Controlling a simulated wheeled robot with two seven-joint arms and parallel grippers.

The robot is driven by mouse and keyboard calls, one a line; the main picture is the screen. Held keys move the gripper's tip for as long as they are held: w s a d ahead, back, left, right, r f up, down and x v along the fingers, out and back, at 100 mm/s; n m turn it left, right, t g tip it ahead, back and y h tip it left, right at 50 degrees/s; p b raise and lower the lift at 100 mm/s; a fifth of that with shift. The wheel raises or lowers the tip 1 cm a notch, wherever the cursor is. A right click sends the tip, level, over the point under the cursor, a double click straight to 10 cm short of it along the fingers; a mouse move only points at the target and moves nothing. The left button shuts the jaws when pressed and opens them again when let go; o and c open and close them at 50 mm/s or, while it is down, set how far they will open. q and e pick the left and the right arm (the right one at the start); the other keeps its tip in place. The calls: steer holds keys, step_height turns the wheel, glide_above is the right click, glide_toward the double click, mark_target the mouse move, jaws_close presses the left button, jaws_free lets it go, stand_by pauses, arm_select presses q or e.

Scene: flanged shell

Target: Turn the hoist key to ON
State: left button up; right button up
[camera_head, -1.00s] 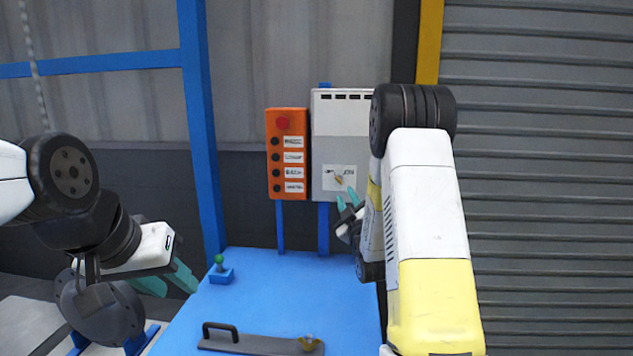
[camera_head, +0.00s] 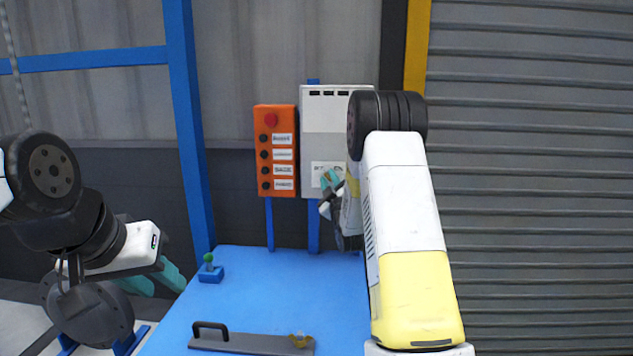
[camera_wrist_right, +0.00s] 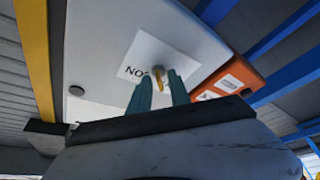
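The hoist key (camera_wrist_right: 161,77) is a small yellow key on a round grey lock, set in a white label plate on the grey-white box (camera_head: 337,112). The label's letters (camera_wrist_right: 131,72) show upside down in the right wrist view. My right gripper (camera_wrist_right: 160,88) is at the key, with its teal fingertips either side of it and a gap between them. In the head view my right gripper (camera_head: 328,181) covers the key and part of the plate. My left gripper (camera_head: 160,281) is open and empty at the left, away from the box.
An orange button panel (camera_head: 276,150) with a red button stands just left of the box. The blue table (camera_head: 280,275) holds a green-knobbed block (camera_head: 210,272) and a grey handled plate (camera_head: 245,342) with a yellow piece. A shutter (camera_head: 540,160) fills the right.

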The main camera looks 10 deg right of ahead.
jaws_close()
steer(key=shift+m, duration=0.4)
steer(key=m+h, duration=0.3)
steer(key=m, duration=0.3)
steer(key=m+g+h, duration=0.1)
steer(key=m+h, duration=0.2)
steer(key=m, duration=0.3)
steer(key=m+h, duration=0.3)
steer(key=m, duration=0.4)
steer(key=shift+w+a+f+h, duration=0.1)
steer(key=shift+a+f+h, duration=0.05)
steer(key=shift+a+h, duration=0.2)
steer(key=shift+m+g+h, duration=0.4)
steer(key=shift+m+g, duration=0.15)
steer(key=shift+m, duration=0.75)
steer(key=shift+m+g+h, duration=0.35)
steer(key=shift+m+g, duration=0.2)
steer(key=shift+m, duration=1.05)
steer(key=shift+o, duration=1.1)
jaws_free()
